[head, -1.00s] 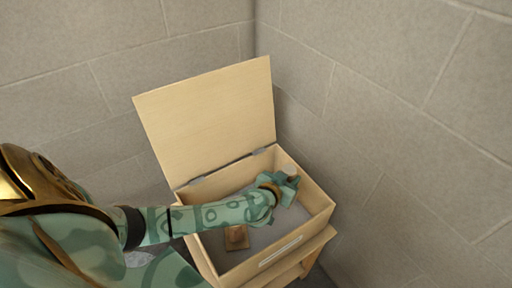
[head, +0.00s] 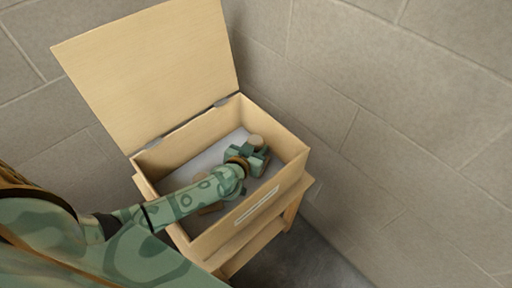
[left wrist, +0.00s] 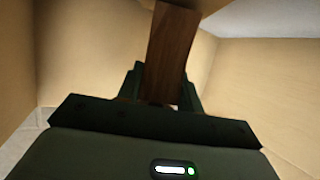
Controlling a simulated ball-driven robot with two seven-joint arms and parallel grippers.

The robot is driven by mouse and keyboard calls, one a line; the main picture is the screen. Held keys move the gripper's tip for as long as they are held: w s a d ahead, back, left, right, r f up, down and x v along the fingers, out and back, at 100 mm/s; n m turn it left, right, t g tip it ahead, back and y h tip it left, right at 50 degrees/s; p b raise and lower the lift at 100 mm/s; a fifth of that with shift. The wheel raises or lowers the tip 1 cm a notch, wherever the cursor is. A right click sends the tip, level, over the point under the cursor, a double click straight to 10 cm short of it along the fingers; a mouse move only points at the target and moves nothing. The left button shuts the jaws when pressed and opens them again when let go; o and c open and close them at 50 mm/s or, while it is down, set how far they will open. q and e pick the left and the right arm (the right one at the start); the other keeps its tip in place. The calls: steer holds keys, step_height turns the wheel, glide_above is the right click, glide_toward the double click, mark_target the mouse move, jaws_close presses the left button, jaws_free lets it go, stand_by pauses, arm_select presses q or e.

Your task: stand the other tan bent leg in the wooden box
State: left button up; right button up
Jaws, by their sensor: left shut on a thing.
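The wooden box (head: 290,178) stands open with its lid (head: 150,70) raised at the back. My left gripper (head: 256,155) is inside the box near its right end, shut on a tan bent leg (head: 256,141), whose rounded tan end shows past the fingers. In the left wrist view the leg's brown wood strip (left wrist: 172,48) runs between the fingers of my left gripper (left wrist: 160,92). Another tan-brown piece (head: 209,208) is in the front left of the box, mostly hidden by my left forearm. Whether the held leg touches the floor I cannot tell. My right gripper is out of view.
The box rests on a small wooden stand (head: 291,212). Its grey floor (head: 205,163) is bare toward the back left. Grey block walls (head: 380,120) meet in a corner close behind the box. The box's walls rise around my gripper.

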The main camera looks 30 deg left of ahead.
arm_select(q)
steer(key=shift+f, duration=0.2)
steer(key=o, duration=1.1)
steer(key=shift+r, duration=0.3)
steer(key=p+v, duration=0.4)
steer(key=v, duration=0.3)
steer(key=shift+s, duration=0.2)
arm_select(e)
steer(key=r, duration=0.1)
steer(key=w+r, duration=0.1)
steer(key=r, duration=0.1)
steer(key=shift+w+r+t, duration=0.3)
arm_select(q)
steer(key=shift+r, duration=0.1)
